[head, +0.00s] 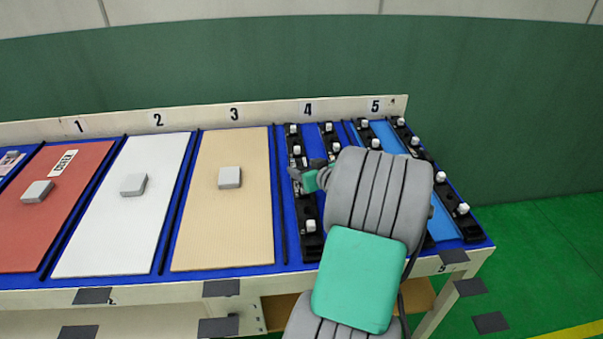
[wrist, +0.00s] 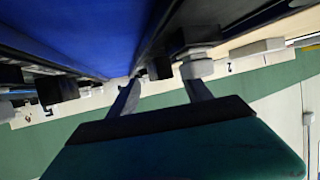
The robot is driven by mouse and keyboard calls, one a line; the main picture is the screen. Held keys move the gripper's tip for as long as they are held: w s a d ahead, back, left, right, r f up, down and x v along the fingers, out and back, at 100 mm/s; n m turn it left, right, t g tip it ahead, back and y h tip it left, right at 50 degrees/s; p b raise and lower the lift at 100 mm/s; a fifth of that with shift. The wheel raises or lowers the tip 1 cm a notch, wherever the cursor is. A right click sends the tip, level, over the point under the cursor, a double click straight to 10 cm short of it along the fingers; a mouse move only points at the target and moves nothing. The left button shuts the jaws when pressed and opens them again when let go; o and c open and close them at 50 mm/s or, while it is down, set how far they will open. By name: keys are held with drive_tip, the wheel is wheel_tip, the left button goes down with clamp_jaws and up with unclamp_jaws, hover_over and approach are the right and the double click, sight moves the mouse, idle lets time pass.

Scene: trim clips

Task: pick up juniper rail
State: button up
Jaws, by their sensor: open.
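Several black rails with white knobs lie lengthwise on the blue bench top in bays 4 and 5. No label that I can read says which one is the juniper rail. The leftmost black rail (head: 307,212) lies in bay 4, and my gripper (head: 303,170) is at its middle, partly hidden by my arm. In the wrist view my gripper (wrist: 162,80) has its two fingers apart, with nothing clearly held between them. A white knob (wrist: 197,69) on a dark block is close to the right finger; I cannot tell whether they touch.
Red (head: 62,215), white (head: 120,220) and tan (head: 222,215) panels lie in bays 1 to 3, each with a grey block. A low white back board (head: 180,118) carries the numbers. My arm hides parts of bays 4 and 5. Green floor is clear at right.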

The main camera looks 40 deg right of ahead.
drive_tip(key=shift+w+f, duration=0.1)
drive_tip(key=shift+w, duration=0.25)
clamp_jaws()
idle(0.3)
